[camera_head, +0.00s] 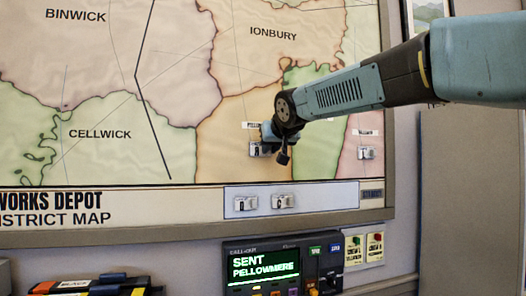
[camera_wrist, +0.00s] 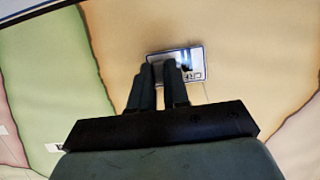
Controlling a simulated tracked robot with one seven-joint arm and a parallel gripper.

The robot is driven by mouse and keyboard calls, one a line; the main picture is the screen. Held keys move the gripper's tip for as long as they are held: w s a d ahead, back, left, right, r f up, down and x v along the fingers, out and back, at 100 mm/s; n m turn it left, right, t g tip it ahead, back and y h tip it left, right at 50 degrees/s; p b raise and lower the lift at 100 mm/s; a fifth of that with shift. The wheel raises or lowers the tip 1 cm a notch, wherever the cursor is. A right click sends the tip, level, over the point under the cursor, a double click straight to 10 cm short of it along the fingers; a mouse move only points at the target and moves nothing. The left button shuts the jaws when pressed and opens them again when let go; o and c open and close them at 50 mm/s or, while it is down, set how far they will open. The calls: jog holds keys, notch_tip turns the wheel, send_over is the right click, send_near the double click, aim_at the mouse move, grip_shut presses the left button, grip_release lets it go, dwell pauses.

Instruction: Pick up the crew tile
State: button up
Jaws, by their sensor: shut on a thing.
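A white crew tile with a dark blue edge (camera_wrist: 193,72) is on the orange district of the wall map, with part of its lettering showing in the wrist view. The tile also shows in the head view (camera_head: 256,150), partly hidden by my gripper (camera_head: 270,138). My gripper's two dark fingers (camera_wrist: 160,75) are close together over the tile and shut on it. The tile lies at the map face; I cannot tell whether it is clear of the surface.
Two similar tiles (camera_head: 245,204) (camera_head: 283,202) sit on the pale strip under the map. Another tile (camera_head: 366,153) is on the pink district at right. Below, a call panel (camera_head: 268,268) reads "SENT PELLOWMERE".

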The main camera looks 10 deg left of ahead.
grip_shut()
jog(key=shift+r, duration=0.1)
notch_tip(320, 180, up, 7)
jog(key=s+d, duration=0.4)
jog(key=s, duration=0.5)
jog(key=s+d, duration=0.4)
jog(key=s, duration=0.5)
jog(key=shift+d, duration=0.4)
jog(key=shift+s, duration=0.1)
